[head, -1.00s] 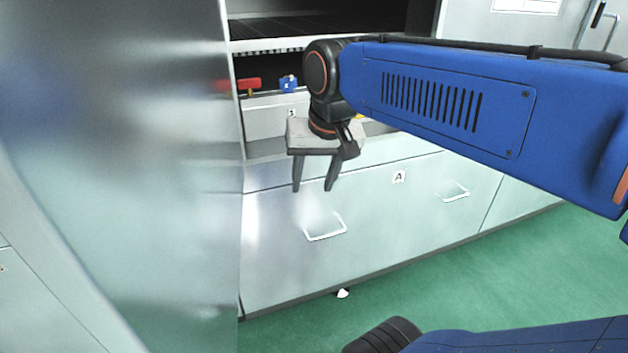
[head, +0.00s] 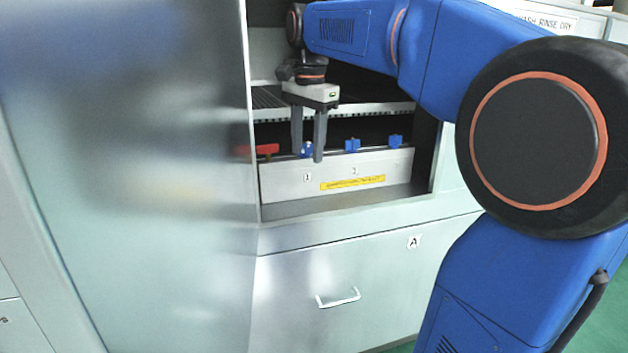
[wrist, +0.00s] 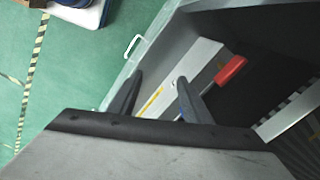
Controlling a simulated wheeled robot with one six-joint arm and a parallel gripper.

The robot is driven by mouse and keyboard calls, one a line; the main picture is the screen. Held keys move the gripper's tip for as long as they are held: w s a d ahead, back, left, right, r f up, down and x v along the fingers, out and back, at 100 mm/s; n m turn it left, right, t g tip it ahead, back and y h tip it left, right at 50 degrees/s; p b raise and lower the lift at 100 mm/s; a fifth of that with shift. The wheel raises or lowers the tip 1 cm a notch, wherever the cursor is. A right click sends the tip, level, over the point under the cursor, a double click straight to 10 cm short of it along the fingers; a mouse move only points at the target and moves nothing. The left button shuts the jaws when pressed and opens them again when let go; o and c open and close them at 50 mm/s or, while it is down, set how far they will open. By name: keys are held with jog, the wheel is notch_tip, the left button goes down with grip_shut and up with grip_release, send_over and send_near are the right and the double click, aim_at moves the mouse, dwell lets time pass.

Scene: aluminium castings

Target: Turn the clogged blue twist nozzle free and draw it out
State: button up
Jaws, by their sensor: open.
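Several blue twist nozzles sit in a row along the top of a pale panel inside the open cabinet. The left nozzle (head: 306,149) shows between my gripper's fingers in the head view, the middle nozzle (head: 352,145) and the right nozzle (head: 396,141) are to the right. I cannot tell which one is clogged. My gripper (head: 308,158) is open, pointing down, with its fingers in front of or around the left nozzle; depth is unclear. In the wrist view my gripper (wrist: 158,80) is open, with the nozzles mostly hidden.
A red handle (head: 266,149) lies just left of the left nozzle; the red handle also shows in the wrist view (wrist: 231,70). A rack shelf (head: 375,108) hangs above the nozzles. The pale panel (head: 280,185) carries a yellow label. A steel door (head: 130,200) stands at left.

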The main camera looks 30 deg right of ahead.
jog(key=w+d+r+m, duration=0.1)
jog(key=w+m, duration=0.1)
jog(key=w, duration=0.1)
jog(key=w+d+r+m, duration=0.1)
jog(key=w+r, duration=0.1)
jog(key=w+d+r+m+g, duration=0.1)
jog(key=w+m, duration=0.1)
jog(key=w, duration=0.1)
jog(key=shift+w+d+r+m, duration=0.25)
jog(key=shift+w+d+m, duration=0.05)
jog(key=shift+w+d, duration=0.1)
jog(key=shift+f, duration=3.7)
jog(key=shift+c, duration=0.4)
jog(key=c, duration=0.7)
jog(key=o, duration=0.8)
jog(key=shift+r, duration=0.15)
jog(key=shift+r, duration=3.65)
jog(key=shift+s, duration=0.1)
